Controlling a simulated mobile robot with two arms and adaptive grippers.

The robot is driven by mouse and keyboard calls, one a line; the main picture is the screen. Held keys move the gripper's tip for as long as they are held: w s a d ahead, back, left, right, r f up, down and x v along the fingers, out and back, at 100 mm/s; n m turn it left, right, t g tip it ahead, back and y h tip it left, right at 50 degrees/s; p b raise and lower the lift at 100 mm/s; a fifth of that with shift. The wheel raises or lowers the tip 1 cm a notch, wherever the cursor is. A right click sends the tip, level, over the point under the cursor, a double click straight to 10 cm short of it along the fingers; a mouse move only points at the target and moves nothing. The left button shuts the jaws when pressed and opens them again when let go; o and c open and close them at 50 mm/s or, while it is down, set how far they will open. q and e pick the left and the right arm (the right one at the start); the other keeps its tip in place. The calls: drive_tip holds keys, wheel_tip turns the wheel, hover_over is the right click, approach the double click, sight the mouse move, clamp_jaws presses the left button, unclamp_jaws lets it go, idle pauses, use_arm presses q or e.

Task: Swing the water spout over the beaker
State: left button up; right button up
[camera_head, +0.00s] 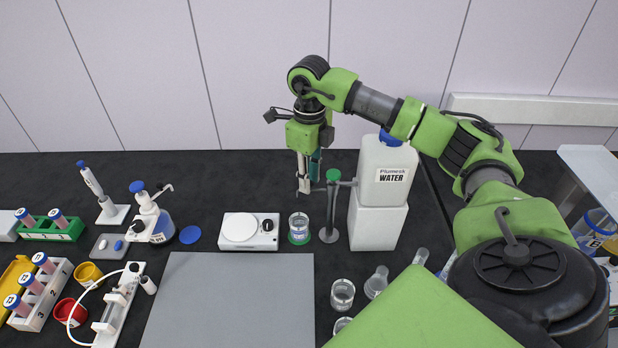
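The white water container (383,188) has a blue cap and a WATER label. It sits on a white block (377,223). Left of it is a metal post with a green top (333,175) and a round foot; the spout's tube (346,183) runs by it towards the left. The glass beaker (299,224) stands upright on a green disc, left of the post. My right gripper (304,188) points down above the beaker, beside the green-topped post. Its fingers look close together and hide the spout's left end, so I cannot tell whether they touch it. My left gripper is not in view.
A white scale (249,231) stands left of the beaker. A grey mat (231,300) lies in front. Empty glassware (342,294) stands in front of the post. Tube racks (50,228), pipette and bottle stand at the left. The black bench behind the scale is clear.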

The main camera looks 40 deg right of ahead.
wheel_tip(320, 180, up, 7)
drive_tip(key=p, duration=0.4)
drive_tip(key=shift+f, duration=0.1)
idle(0.3)
